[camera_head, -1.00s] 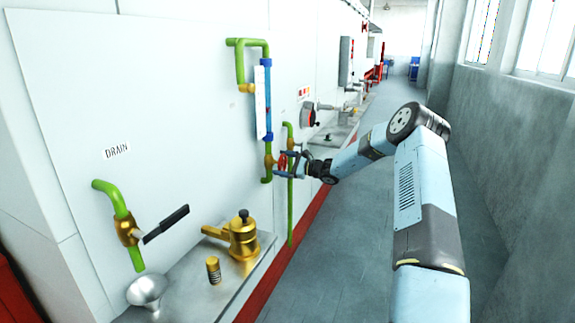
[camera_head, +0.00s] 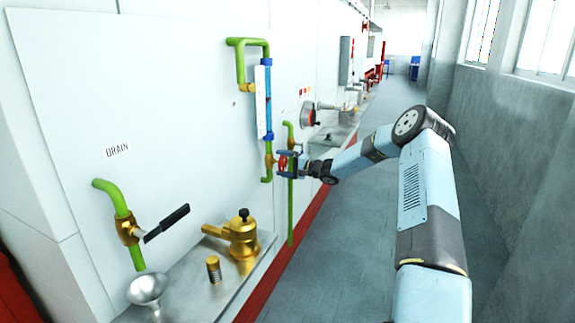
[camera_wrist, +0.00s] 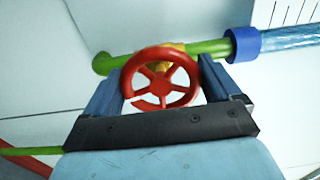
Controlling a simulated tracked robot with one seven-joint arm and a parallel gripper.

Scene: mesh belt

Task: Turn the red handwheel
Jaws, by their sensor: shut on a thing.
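The red handwheel (camera_head: 283,164) sits on a brass valve in a green pipe on the white wall panel. In the wrist view the handwheel (camera_wrist: 160,88) faces me, a round rim with several spokes. My gripper (camera_head: 281,162) is at the wheel, with its blue fingers one above the other in the head view. In the wrist view the fingers of my gripper (camera_wrist: 161,85) lie on the left and right sides of the rim, shut on it. The brass valve body is mostly hidden behind the wheel.
A blue-ended sight tube (camera_head: 265,100) rises above the valve. A thin green upright pipe (camera_head: 290,212) stands close beside my gripper. A drain valve with a black lever (camera_head: 166,223) and a brass fitting (camera_head: 239,235) are nearer. The floor to the right is clear.

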